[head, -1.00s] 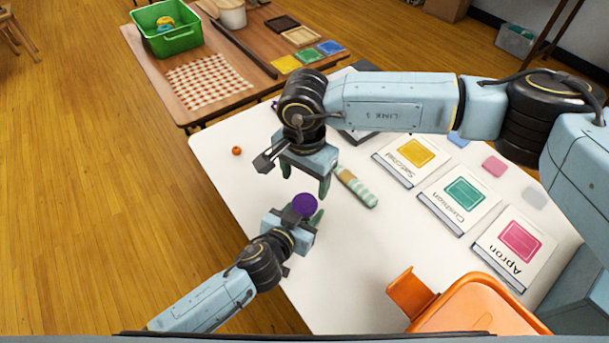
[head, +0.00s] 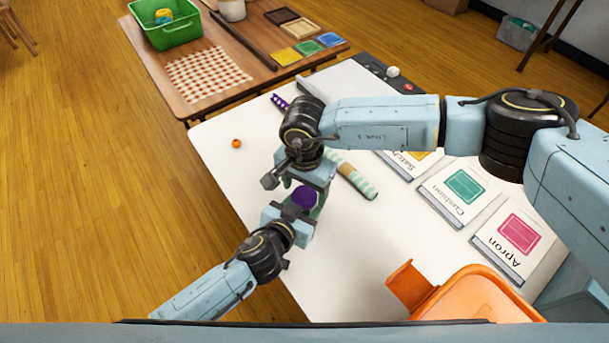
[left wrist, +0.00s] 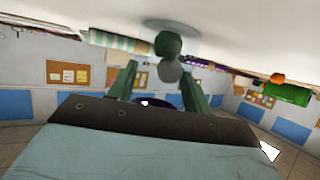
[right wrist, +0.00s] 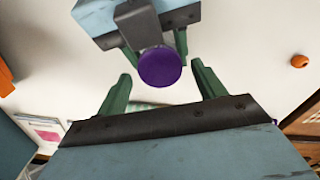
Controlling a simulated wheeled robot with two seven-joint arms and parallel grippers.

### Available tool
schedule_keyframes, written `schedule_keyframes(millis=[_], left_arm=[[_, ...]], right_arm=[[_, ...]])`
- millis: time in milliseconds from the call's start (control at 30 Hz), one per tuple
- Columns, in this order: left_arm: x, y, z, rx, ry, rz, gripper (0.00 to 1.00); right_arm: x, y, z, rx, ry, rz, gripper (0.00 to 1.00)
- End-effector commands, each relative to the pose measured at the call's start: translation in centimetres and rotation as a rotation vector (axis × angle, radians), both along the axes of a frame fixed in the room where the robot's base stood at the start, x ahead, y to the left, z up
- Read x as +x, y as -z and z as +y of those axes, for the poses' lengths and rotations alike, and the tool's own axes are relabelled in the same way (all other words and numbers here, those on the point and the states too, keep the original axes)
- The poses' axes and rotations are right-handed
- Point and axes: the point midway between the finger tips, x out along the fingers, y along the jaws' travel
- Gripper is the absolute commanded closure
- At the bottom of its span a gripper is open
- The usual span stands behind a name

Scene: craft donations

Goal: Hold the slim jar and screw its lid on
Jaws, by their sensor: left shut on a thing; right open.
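A round purple lid (head: 305,197) shows between my two grippers in the head view. In the right wrist view the lid (right wrist: 160,68) is seen face on and covers most of what is under it. My left gripper (head: 313,212) is shut on the slim jar, which is largely hidden by the lid and the fingers. My right gripper (right wrist: 162,75) is open, its fingers spread to either side of the lid with gaps between. I cannot tell how the lid sits on the jar.
A striped roll (head: 352,180) lies on the white table (head: 235,175) right of the grippers. An orange bead (head: 236,143) lies at the left. The table's near-left part is clear.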

Motion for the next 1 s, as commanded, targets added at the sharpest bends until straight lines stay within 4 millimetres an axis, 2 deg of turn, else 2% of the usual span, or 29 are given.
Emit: schedule_keyframes(millis=[167,467,800,900,1000], left_arm=[[0.00,-0.01,0.00,0.000,0.000,0.000,1.00],[0.00,-0.01,0.00,0.000,0.000,0.000,1.00],[0.01,-0.01,0.01,0.000,0.000,0.000,1.00],[0.01,-0.01,0.01,0.000,0.000,0.000,1.00],[0.01,-0.01,0.01,0.000,0.000,0.000,1.00]], right_arm=[[-0.04,1.20,0.01,0.001,-0.001,0.001,0.31],[-0.03,1.31,-0.01,0.000,-0.001,0.000,0.32],[-0.02,1.29,-0.01,0.000,0.000,0.000,0.77],[-0.02,1.29,-0.01,0.000,0.013,0.000,0.77],[-0.04,1.30,0.00,0.000,0.100,0.001,0.77]])
